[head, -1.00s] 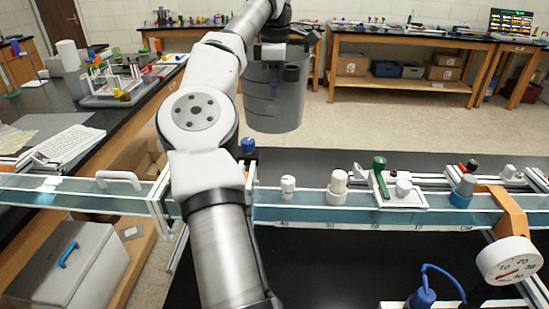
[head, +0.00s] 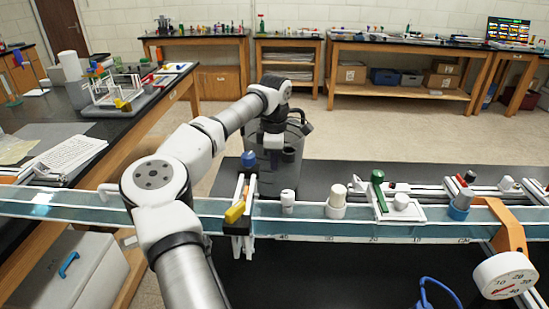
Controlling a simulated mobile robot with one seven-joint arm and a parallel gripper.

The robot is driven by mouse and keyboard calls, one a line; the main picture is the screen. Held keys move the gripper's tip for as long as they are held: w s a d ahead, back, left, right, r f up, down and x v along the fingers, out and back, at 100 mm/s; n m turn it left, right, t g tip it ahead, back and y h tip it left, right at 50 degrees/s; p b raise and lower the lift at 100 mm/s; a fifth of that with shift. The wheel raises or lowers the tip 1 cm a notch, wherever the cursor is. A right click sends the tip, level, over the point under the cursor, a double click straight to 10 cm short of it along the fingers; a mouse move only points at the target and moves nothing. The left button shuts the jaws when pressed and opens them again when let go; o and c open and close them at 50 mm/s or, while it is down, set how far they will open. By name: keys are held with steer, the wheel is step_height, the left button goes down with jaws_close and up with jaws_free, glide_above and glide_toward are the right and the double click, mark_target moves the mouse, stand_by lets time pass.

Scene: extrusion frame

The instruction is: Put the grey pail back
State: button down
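The grey pail (head: 292,167) is upright, just behind the long clear channel in the middle of the head view. The fingertips are mostly hidden by my wrist and the pail. The pail's lower part overlaps the black bench top (head: 342,172). I cannot tell whether its base touches the bench or hangs just above it.
The clear channel (head: 330,228) runs across the bench in front of the pail. A blue-capped item (head: 249,158) and a yellow clamp (head: 235,212) are close to its left. White knobs (head: 288,197) and a green lever (head: 378,190) lie to the right.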

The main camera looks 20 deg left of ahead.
steer(key=shift+f, duration=0.2)
steer(key=c, duration=2.1)
jaws_free()
steer(key=o, duration=0.4)
steer(key=r, duration=0.4)
steer(key=r+b, duration=0.1)
steer(key=r, duration=0.3)
steer(key=r+b, duration=0.1)
steer(key=r, duration=0.3)
steer(key=shift+s+d+r, duration=0.15)
steer(key=shift+s, duration=0.2)
